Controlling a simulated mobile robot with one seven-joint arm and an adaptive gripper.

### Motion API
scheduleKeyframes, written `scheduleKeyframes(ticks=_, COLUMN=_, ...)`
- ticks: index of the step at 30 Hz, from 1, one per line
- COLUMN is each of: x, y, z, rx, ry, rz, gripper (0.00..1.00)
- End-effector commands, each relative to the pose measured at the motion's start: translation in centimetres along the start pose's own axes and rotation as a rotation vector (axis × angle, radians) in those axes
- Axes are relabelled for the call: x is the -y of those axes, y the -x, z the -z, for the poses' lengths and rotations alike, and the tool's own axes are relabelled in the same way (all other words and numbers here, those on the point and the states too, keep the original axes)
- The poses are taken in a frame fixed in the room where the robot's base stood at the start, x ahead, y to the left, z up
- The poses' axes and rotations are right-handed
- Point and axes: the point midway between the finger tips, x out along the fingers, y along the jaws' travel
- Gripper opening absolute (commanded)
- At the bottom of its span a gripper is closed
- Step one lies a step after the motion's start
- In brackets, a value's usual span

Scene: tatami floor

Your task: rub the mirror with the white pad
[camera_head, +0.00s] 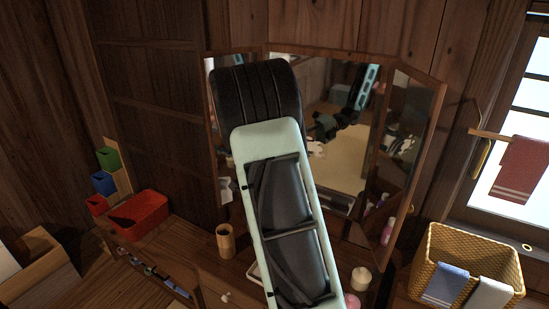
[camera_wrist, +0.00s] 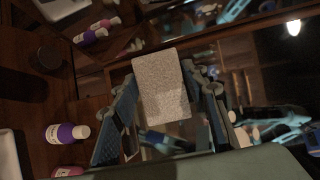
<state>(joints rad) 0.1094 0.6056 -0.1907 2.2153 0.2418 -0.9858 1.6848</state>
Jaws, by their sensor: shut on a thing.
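The mirror (camera_head: 345,165) is a folding one in a wooden frame, standing at the back of a wooden dresser in the head view. Its middle panel and right wing show, with my arm reflected in them; my arm covers much of the left part. In the wrist view, my gripper (camera_wrist: 163,82) is shut on the white pad (camera_wrist: 162,90), a pale grey speckled block held between the two fingers. Reflections in the mirror (camera_wrist: 275,85) show on the right there. My gripper and the pad are hidden behind my arm in the head view. I cannot tell whether the pad touches the glass.
A bamboo cup (camera_head: 225,240) and red basket (camera_head: 139,214) stand left of my arm. A white jar (camera_head: 361,278) and pink bottle (camera_head: 388,231) stand right, before the mirror. A wicker basket (camera_head: 430,262) holds towels. Purple-labelled bottles (camera_wrist: 66,133) lie left in the wrist view.

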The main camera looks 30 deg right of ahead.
Motion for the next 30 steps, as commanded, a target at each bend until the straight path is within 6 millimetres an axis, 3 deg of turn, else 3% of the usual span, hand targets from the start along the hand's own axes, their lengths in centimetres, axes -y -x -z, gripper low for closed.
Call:
scheduleKeyframes(ticks=8, x=5.9, y=3.4, z=1.7, rx=-0.122, ry=0.062, rz=0.203, gripper=0.22)
scheduleKeyframes(ticks=13, x=7.4, y=4.5, z=2.3, rx=-0.137, ry=0.081, rz=0.239, gripper=0.22)
scheduleKeyframes(ticks=30, x=8.8, y=0.3, z=4.7, rx=-0.136, ry=0.083, rz=0.239, gripper=0.22)
